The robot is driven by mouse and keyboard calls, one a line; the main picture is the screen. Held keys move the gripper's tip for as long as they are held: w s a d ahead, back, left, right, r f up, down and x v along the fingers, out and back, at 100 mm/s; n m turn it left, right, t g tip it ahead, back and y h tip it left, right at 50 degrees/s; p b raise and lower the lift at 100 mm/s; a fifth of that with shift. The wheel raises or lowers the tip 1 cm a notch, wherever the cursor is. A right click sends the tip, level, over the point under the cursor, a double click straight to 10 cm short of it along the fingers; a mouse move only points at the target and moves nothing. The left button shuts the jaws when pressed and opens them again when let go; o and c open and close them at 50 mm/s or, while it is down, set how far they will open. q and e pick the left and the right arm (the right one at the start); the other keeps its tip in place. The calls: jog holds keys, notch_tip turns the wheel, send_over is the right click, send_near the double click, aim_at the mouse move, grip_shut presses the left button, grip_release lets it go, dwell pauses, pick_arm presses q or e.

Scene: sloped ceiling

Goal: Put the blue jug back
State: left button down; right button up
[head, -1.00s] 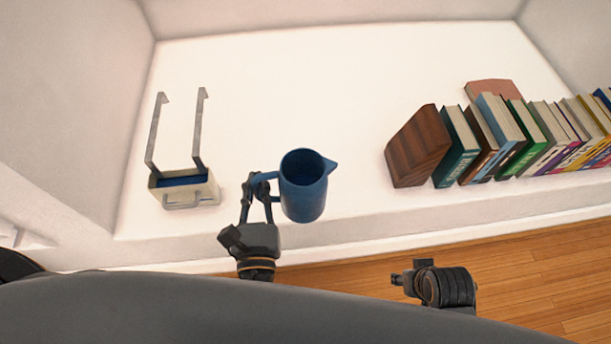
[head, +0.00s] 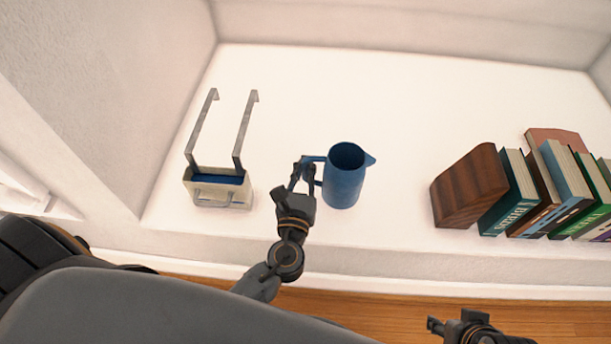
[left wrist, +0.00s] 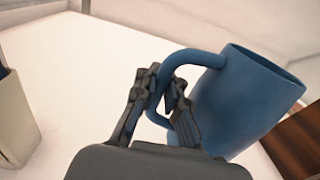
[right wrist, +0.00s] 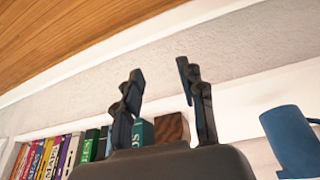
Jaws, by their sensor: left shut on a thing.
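The blue jug (head: 344,180) is upright over the white ledge in the head view, its spout to the right and its handle to the left. I cannot tell whether its base touches the ledge. My left gripper (head: 305,176) is shut on the jug's handle; the left wrist view shows the fingers (left wrist: 164,92) around the handle of the jug (left wrist: 240,100). My right gripper (head: 440,325) is low at the front, in front of the ledge, away from the jug. In the right wrist view its fingers (right wrist: 160,85) are apart with nothing between them. The jug (right wrist: 292,140) shows at that view's right edge.
A cream caddy (head: 218,192) with two tall grey hooks and something blue inside stands left on the ledge (head: 300,90). A wooden block (head: 468,190) and a row of books (head: 540,195) stand on the right. The ledge behind the jug is clear.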

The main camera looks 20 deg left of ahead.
pick_arm(q)
jog(key=shift+w+a+f, duration=0.1)
jog(key=shift+w+f, duration=0.15)
notch_tip(320, 180, down, 3)
jog(key=shift+w+f+b, duration=0.1)
jog(key=shift+w+b, duration=0.05)
jog(key=shift+b, duration=0.95)
pick_arm(e)
jog(key=w+a+r+t, duration=0.1)
jog(key=w+r+t, duration=0.1)
jog(key=w, duration=0.2)
jog(key=w+a+r+t+y, duration=0.1)
jog(key=w+a+t, duration=0.1)
jog(key=w, duration=0.3)
jog(key=shift+w+r+t, duration=0.2)
jog(key=shift+r+t, duration=0.2)
jog(key=shift+t, duration=0.3)
pick_arm(q)
jog(key=shift+f, duration=0.15)
jog(key=c, duration=1.4)
grip_release()
pick_arm(e)
jog(key=shift+w+a+r, duration=0.1)
jog(key=shift+w+r, duration=0.1)
